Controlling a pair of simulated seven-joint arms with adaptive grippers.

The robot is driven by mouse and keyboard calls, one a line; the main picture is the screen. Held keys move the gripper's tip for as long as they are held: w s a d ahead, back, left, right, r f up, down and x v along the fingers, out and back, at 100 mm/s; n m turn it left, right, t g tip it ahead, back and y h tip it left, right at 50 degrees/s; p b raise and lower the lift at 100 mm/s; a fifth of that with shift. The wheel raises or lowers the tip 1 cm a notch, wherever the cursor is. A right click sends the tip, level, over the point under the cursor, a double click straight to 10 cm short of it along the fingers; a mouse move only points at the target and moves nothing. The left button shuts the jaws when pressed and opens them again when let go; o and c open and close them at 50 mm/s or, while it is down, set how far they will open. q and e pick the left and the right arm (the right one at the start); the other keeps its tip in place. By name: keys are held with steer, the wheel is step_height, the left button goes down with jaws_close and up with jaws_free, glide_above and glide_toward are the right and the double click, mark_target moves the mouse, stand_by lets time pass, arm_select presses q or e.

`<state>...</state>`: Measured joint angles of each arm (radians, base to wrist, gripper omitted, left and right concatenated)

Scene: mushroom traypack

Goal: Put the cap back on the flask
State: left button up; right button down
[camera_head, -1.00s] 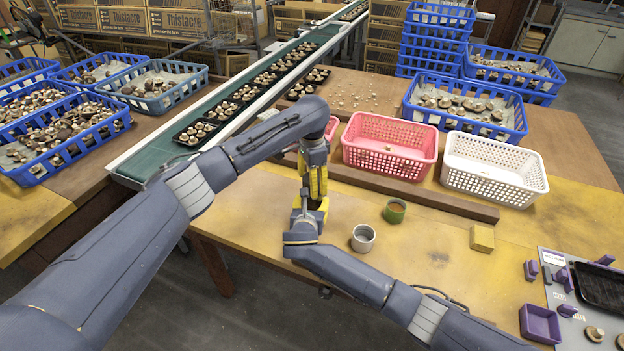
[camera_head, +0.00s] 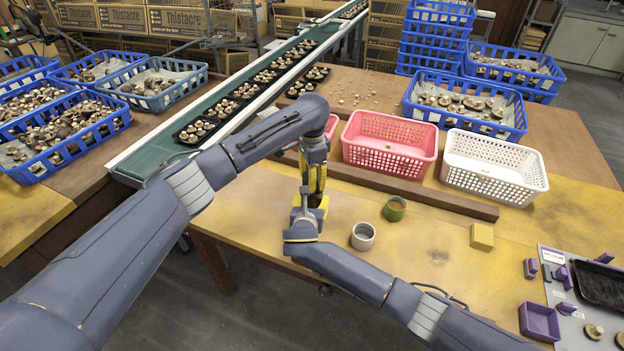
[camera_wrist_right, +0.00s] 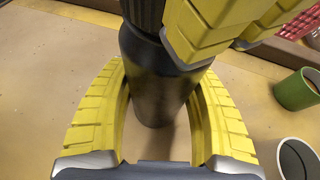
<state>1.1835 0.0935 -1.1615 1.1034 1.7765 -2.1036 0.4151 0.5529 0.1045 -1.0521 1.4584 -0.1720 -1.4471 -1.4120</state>
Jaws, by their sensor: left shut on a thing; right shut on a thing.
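The dark grey flask (camera_wrist_right: 155,90) stands upright between the yellow fingers of my right gripper (camera_wrist_right: 163,75), which is shut around its body. A dark ribbed cap (camera_wrist_right: 142,12) shows at the flask's top in the right wrist view. It is in line with the neck, and I cannot tell whether it is fully seated. My left gripper (camera_head: 316,190) comes down from above and is shut on the cap. Its yellow fingers also show in the right wrist view, close beside the flask's shoulder. In the head view the grippers hide most of the flask and cap.
A grey cup (camera_head: 363,237) and a green cup (camera_head: 395,210) stand just right of the grippers. A yellow block (camera_head: 482,237) lies further right. A wooden rail (camera_head: 420,194) and pink (camera_head: 390,145) and white (camera_head: 495,168) baskets are behind. The front middle of the table is clear.

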arm_select(q)
steer(key=m, duration=0.4)
steer(key=shift+m, duration=0.3)
steer(key=o, duration=1.3)
steer(key=shift+o, duration=0.2)
step_height(320, 180, up, 12)
arm_select(e)
steer(key=shift+c, duration=1.9)
jaws_free()
